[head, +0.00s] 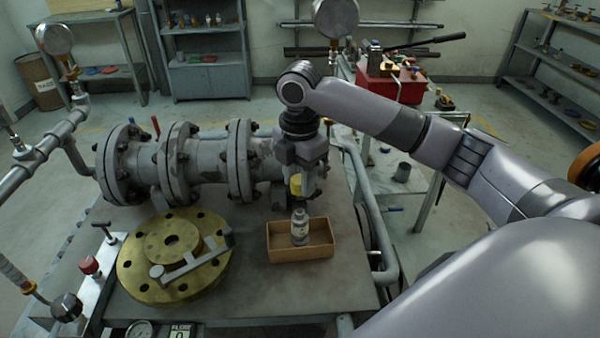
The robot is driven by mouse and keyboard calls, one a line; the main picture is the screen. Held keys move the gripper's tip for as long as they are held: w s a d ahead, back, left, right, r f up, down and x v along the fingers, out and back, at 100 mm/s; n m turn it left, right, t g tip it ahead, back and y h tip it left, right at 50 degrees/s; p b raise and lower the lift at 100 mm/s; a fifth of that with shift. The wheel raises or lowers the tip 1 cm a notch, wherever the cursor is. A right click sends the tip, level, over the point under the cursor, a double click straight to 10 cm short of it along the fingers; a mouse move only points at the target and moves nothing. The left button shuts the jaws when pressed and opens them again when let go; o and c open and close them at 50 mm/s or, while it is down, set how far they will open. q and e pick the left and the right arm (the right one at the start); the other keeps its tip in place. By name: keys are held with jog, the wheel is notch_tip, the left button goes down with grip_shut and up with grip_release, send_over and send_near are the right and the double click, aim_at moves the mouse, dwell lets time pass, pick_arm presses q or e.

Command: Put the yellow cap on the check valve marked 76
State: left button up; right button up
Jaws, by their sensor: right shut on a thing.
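My right gripper (297,188) points down in the middle of the view, shut on a yellow cap (296,182). The cap is held between the fingers, above a shallow brown box (283,252). A small grey bottle-shaped part (300,230) stands upright in the box, almost straight below the cap in the picture. It may be the check valve; a marking on it is too small to read. The cap appears apart from it, but the exact gap is hard to tell. My left gripper is not in view.
A large flanged grey pipe (205,165) runs behind the box. A round brass flange (172,285) with a wrench (190,262) on it lies to the left. A bent grey pipe (372,215) edges the table (300,290) at right. Bare tabletop lies in front of the box.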

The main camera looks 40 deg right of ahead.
aim_at(300, 211)
jog(key=shift+f, duration=2.75)
jog(key=shift+f, duration=0.9)
dwell(1.1)
jog(key=o, duration=1.6)
jog(key=shift+c, duration=0.2)
jog(key=shift+r, duration=0.1)
jog(key=shift+r, duration=3.9)
